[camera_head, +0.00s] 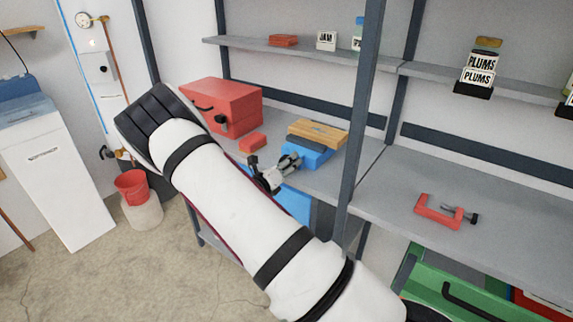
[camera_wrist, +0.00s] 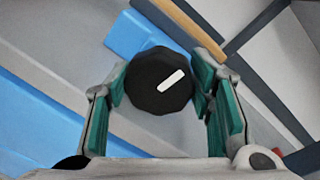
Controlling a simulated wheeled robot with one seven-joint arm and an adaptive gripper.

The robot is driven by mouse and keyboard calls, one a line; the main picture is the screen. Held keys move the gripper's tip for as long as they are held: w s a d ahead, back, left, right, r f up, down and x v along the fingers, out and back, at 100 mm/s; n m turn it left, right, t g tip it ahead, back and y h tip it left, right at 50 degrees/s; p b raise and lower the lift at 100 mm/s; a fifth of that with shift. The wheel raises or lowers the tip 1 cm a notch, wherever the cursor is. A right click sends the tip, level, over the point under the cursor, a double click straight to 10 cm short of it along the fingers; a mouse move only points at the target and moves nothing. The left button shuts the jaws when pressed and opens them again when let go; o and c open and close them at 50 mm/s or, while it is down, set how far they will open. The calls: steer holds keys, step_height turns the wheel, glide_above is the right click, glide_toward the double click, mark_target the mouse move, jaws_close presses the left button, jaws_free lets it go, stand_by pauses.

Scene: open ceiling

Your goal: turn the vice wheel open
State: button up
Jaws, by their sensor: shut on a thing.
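The vice (camera_head: 311,156) is a blue body on the shelf bench, with a wooden board lying across its top in the head view. Its wheel (camera_wrist: 158,82) is a black, many-sided knob with a white bar mark slanting up to the right. In the wrist view, my gripper (camera_wrist: 160,88) has its green-padded fingers on either side of the wheel and is shut on it. In the head view, my gripper (camera_head: 286,166) reaches the near side of the vice; the wheel itself is hard to make out there.
A red toolbox (camera_head: 222,105) and a small red block (camera_head: 253,142) stand left of the vice. A dark upright post (camera_head: 361,130) is close on its right. A red clamp (camera_head: 440,212) lies on the right bench. Green drawers (camera_head: 440,290) stand below.

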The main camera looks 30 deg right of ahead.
steer(key=o, duration=1.2)
